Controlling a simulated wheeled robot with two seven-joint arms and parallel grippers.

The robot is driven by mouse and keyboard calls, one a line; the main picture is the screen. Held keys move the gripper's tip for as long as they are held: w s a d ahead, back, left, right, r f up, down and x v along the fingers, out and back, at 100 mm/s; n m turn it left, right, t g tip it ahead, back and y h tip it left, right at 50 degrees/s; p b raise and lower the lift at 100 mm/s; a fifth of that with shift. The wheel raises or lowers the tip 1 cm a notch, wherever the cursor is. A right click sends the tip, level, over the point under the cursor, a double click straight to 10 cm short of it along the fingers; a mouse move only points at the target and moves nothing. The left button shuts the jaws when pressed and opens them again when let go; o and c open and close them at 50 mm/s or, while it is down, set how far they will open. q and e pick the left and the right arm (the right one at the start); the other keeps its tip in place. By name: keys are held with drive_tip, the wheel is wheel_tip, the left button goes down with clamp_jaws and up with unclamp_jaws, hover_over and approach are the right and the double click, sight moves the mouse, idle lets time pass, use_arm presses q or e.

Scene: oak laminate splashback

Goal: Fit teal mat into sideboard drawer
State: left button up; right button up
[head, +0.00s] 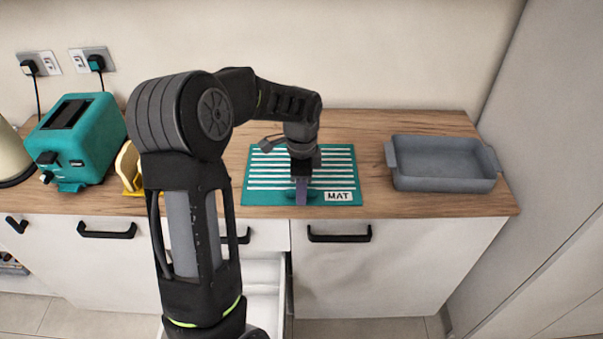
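The teal mat (258,197) with white stripes and a "MAT" label lies flat on the wooden sideboard top, near its front edge. My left gripper (301,195) points down over the front middle part of the mat. Its fingertips are at or just above the mat; I cannot tell whether they touch it or are open or shut. A white sideboard drawer (265,303) stands pulled open below the counter, left of the middle. My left arm hides much of it. My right gripper is out of view.
A grey baking dish (443,170) stands right of the mat. A teal toaster (83,140) and a yellow-edged item (130,170) stand left. A cream appliance (10,155) is at the far left. Closed fronts with black handles (339,237) flank the open drawer.

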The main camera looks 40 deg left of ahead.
use_arm(q)
drive_tip(key=shift+c, duration=0.4)
clamp_jaws()
idle(1.0)
